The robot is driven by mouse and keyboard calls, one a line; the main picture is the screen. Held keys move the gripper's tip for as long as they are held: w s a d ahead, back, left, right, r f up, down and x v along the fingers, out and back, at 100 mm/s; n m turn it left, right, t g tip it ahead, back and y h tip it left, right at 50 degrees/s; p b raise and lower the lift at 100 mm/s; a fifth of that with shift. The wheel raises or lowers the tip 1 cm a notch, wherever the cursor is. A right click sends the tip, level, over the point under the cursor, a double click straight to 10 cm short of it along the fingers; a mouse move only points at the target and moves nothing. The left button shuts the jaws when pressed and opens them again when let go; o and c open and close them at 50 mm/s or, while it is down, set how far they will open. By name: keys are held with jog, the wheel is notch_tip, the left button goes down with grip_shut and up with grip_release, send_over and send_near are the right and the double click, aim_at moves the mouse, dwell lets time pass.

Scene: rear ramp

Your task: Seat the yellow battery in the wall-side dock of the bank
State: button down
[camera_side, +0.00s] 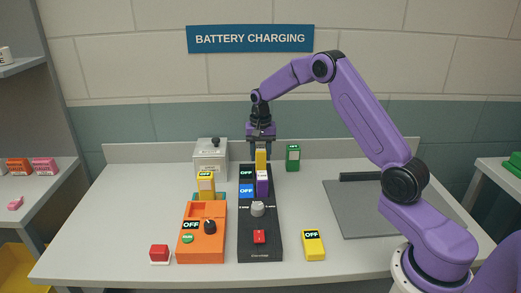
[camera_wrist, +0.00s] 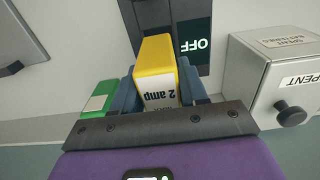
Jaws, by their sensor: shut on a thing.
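My gripper (camera_side: 261,148) is shut on a yellow battery (camera_side: 261,159), which stands upright between its fingers. In the wrist view the battery (camera_wrist: 157,72) shows a white "2 amp" label, with a finger on each side. The black bank (camera_side: 260,243) stands mid-table. The held battery is at its wall end, at the wall-side dock, beside a dark OFF display (camera_side: 246,172). The dock's opening is hidden, so I cannot tell how deep the battery sits. A purple battery (camera_side: 262,184) stands in the nearer dock, beside a blue OFF display (camera_side: 246,191).
A yellow OFF block (camera_side: 313,244) and red button (camera_side: 160,254) lie in front. A grey mat (camera_side: 365,215) lies right.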

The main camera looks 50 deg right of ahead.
aim_at(261, 163)
jog(key=shift+f, duration=1.75)
jog(key=shift+f, duration=0.3)
jog(key=c, duration=0.5)
grip_release()
notch_tip(261, 163, up, 18)
jog(key=f, duration=0.1)
jog(key=s+a+r+n, duration=0.2)
jog(key=s+a+n, duration=0.35)
jog(key=a, duration=0.55)
jog(key=s+a+f+n, duration=0.1)
jog(key=s+a+n, duration=0.4)
jog(key=s, duration=0.6)
jog(key=s+a+f+n, duration=0.1)
jog(key=s+a+n, duration=0.35)
jog(key=s, duration=0.55)
jog(key=s+d+f+n, duration=0.1)
jog(key=s+n, duration=0.2)
jog(key=s, duration=0.4)
jog(key=s+d+f+n, duration=0.2)
jog(key=s+n, duration=0.1)
jog(key=s, duration=0.4)
jog(key=shift+s+d+f+n, duration=0.15)
jog(key=shift+s+d+n, duration=0.15)
jog(key=shift+s, duration=0.1)
